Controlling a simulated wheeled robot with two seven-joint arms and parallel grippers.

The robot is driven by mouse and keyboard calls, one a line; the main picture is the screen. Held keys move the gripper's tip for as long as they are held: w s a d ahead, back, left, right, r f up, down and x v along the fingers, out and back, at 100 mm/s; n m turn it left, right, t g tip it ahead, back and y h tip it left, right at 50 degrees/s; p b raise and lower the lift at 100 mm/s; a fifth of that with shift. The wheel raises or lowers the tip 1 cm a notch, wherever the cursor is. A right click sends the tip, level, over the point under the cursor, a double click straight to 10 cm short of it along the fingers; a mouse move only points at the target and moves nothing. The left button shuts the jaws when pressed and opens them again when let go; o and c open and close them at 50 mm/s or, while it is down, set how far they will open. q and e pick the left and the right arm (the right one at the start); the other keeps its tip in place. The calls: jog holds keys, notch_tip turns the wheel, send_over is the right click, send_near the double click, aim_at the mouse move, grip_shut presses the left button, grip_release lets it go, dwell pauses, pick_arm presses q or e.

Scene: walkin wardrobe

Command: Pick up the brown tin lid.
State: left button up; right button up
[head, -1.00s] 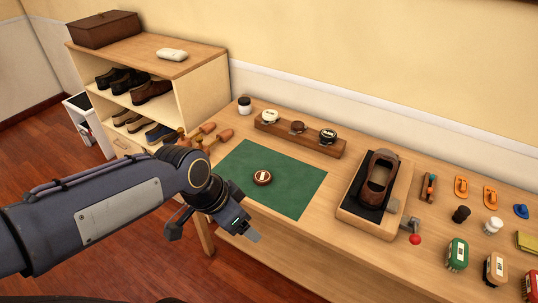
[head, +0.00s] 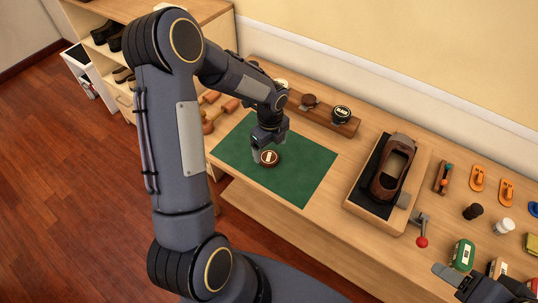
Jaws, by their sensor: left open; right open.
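A round brown tin with a brown lid (head: 270,159), marked with a pale label, sits on the green mat (head: 305,178). I cannot tell where the lid meets the tin. My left gripper (head: 264,153) is open and points down at the tin from its far side. One finger is just left of the lid; the other is hard to make out, and contact cannot be told. My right gripper (head: 484,284) is open and empty at the bottom right, partly cut off by the frame edge.
A wooden rack (head: 322,118) with several tins stands behind the mat. A shoe on a wooden stand (head: 393,170) with a red-knobbed crank is to the right. Brushes and small bottles (head: 503,226) crowd the right end. The mat's front is clear.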

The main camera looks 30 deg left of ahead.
aim_at(269, 157)
pick_arm(q)
jog(key=f, duration=0.4)
jog(key=shift+a+f+p, duration=0.2)
jog(key=shift+f+p, duration=0.05)
jog(key=shift+p, duration=0.15)
jog(key=c, duration=1.1)
jog(key=shift+r, duration=0.1)
